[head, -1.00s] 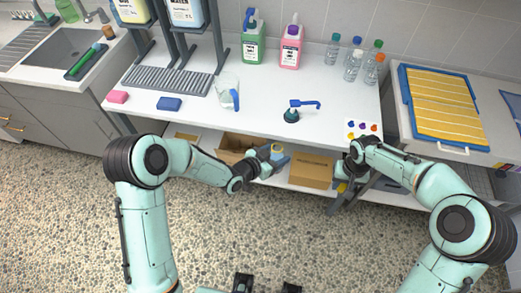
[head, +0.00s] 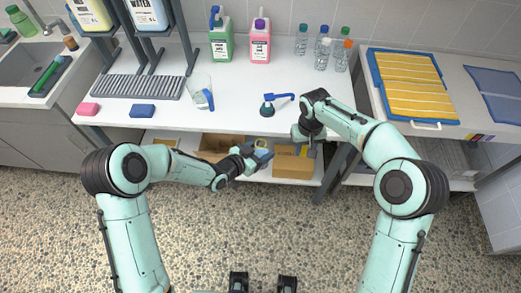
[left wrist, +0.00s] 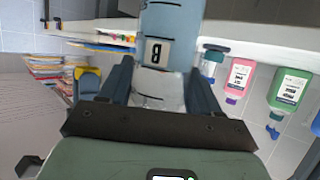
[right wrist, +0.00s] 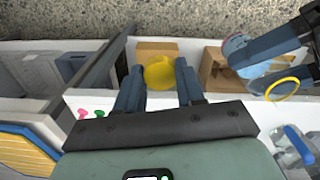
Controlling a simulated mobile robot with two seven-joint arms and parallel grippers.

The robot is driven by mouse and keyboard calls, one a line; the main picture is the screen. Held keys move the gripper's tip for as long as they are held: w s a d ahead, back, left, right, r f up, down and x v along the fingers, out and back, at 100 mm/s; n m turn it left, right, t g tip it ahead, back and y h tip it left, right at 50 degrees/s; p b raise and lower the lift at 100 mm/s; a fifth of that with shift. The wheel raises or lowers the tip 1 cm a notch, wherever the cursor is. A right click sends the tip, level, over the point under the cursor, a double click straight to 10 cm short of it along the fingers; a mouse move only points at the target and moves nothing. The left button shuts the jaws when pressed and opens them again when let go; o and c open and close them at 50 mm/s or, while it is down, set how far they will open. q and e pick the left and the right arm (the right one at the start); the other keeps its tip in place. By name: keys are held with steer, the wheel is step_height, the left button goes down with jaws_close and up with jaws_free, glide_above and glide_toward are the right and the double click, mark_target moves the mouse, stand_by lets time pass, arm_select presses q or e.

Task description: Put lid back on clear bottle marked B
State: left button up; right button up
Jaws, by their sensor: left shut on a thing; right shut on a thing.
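The clear bottle marked B (left wrist: 155,52) is in my left gripper (head: 262,158), which is shut on it in front of the counter's front edge. Its B label faces the left wrist camera. A yellow ring (right wrist: 282,89) shows at the bottle's end in the right wrist view. My right gripper (head: 308,143) is shut on a round yellow lid (right wrist: 159,73), seen between its fingers in the right wrist view. The lid is apart from the bottle, with a gap between the two grippers. The right gripper is to the right of the left one and slightly higher in the head view.
Green (head: 221,40) and pink (head: 260,42) jugs and several small bottles stand behind. Cardboard boxes (head: 293,163) sit on the lower shelf.

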mark_target(261, 141)
steer(key=a+r+n, duration=0.1)
steer(key=a+r, duration=0.2)
steer(key=a, duration=0.1)
steer(key=a+r+n, duration=0.1)
steer(key=a+r, duration=0.2)
steer(key=a, duration=0.1)
steer(key=a+r+n, duration=0.1)
steer(key=a+r, duration=0.2)
steer(key=a, duration=0.2)
steer(key=shift+w+r+n, duration=0.3)
steer(key=shift+w+r, duration=0.1)
steer(key=shift+s+a+r, duration=0.15)
steer(key=shift+a+r, duration=0.25)
steer(key=shift+f, duration=2.05)
steer(key=shift+f, duration=0.85)
steer(key=shift+f, duration=0.55)
